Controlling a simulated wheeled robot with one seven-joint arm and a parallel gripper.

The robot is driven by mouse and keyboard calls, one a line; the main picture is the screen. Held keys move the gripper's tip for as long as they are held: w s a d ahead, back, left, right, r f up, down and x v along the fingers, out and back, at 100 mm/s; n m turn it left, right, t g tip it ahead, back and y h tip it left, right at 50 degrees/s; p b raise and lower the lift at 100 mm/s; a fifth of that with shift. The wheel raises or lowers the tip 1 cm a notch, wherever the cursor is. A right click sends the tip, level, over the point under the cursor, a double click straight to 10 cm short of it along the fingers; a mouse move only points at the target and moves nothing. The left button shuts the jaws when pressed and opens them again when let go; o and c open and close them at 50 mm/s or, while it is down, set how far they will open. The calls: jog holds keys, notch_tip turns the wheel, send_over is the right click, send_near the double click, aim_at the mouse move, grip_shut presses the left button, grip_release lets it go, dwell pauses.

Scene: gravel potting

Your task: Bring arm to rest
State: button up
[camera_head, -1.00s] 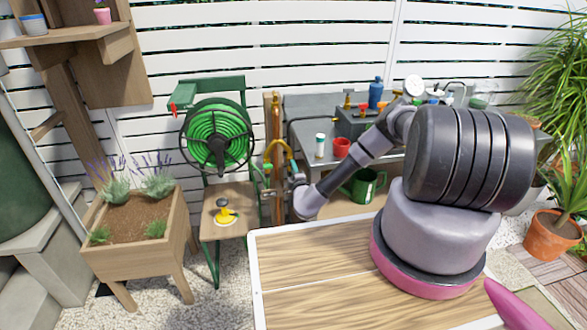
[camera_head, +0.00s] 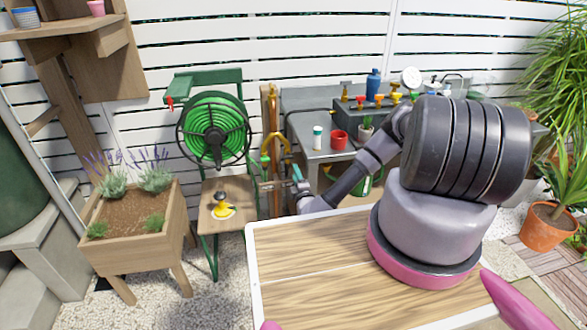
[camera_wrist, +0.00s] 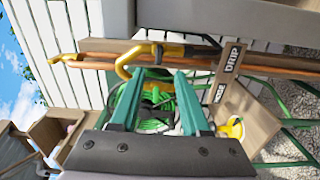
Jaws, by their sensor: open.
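My gripper (camera_wrist: 157,78) is open and empty in the wrist view, with its two teal fingers apart and nothing between them. Behind them show a green hose reel and a yellow hook-shaped piece. In the head view my arm reaches left and down from its shoulder, past the wooden tabletop's (camera_head: 300,262) back edge. The gripper end is near the front of the hose stand and partly hard to make out against it.
The green hose reel (camera_head: 213,130) stands behind a small wooden stand with a yellow sprinkler (camera_head: 221,211). A wooden planter (camera_head: 130,235) is at left. A grey bench (camera_head: 318,155) behind my arm bears a red cup (camera_head: 338,139), taps and bottles. The tabletop is clear.

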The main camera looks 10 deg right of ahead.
jog(key=shift+s, duration=0.6)
